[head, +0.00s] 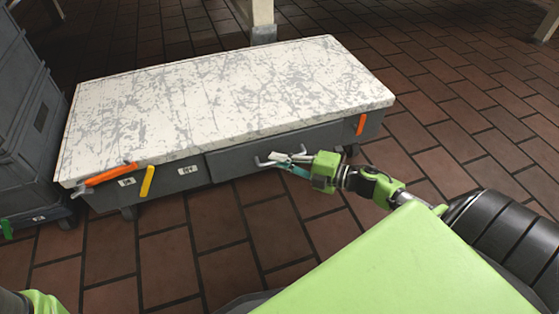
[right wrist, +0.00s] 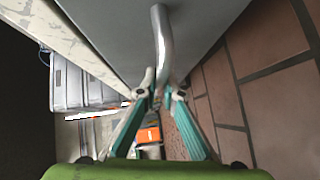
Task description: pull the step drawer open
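The step drawer (head: 235,163) is a dark grey front set in the right part of the low bench's long side. Its front looks nearly flush with the bench; I cannot tell whether it stands out a little. Its silver bar handle (right wrist: 160,38) runs down between my fingertips in the right wrist view. My right gripper (head: 285,162) is at this handle, with the fingers drawn in on either side of it. It appears shut on the bar (right wrist: 163,88). My left gripper is not in view; only a bit of green of mine shows at the lower left.
The bench has a worn white top (head: 230,90), with orange handles (head: 361,124) at its corners. A grey crate stack (head: 30,120) stands close by its left end. The brick floor (head: 240,230) in front of the drawer is clear.

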